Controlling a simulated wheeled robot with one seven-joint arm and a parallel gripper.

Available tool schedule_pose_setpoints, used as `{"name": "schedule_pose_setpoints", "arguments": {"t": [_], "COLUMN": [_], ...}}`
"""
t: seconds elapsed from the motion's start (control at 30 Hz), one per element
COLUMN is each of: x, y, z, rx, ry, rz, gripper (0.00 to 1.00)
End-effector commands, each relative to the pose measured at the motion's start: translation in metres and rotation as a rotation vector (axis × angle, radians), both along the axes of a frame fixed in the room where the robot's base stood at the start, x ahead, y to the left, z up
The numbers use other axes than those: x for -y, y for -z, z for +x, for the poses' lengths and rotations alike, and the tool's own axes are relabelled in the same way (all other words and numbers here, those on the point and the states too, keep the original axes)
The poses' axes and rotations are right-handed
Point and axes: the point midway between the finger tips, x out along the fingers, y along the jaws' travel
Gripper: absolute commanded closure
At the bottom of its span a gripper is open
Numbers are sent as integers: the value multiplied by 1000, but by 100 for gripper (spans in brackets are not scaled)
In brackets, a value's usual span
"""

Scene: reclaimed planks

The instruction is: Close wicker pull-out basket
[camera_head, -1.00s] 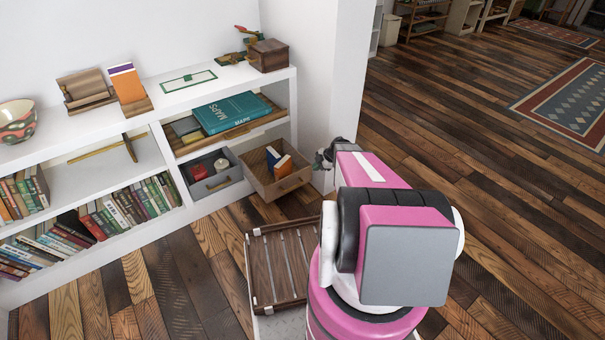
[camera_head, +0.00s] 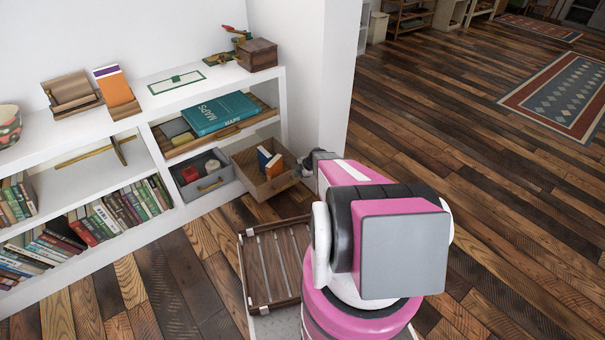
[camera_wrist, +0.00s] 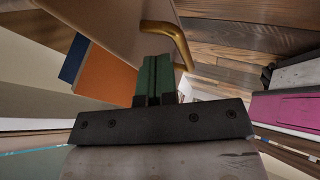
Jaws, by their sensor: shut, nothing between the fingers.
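The pull-out basket (camera_head: 283,184) is a tan box with a brass handle, standing out from the bottom of the white shelf unit at its right end. It holds a blue and an orange book. Contact cannot be told. In the head view my arm partly hides the gripper, just right of the basket.
A grey drawer (camera_head: 212,184) stands out just left of the basket. Above is a wooden tray (camera_head: 172,153) with a teal book. A white wall end (camera_head: 318,90) stands right of the shelf. My slatted deck is in front; plank floor lies open to the right.

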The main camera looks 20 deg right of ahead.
Motion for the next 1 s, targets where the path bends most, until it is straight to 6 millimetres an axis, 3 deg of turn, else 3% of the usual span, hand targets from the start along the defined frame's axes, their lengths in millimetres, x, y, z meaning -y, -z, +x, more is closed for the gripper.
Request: {"name": "schedule_pose_setpoints", "arguments": {"t": [0.2,0.77,1.0], "x": [-8,-10,-17], "y": [0,0,1], "z": [20,25,45], "rx": [0,-1,-1], "ry": [-1,0,0], "rz": [-1,0,0], "gripper": [100,100,100]}}
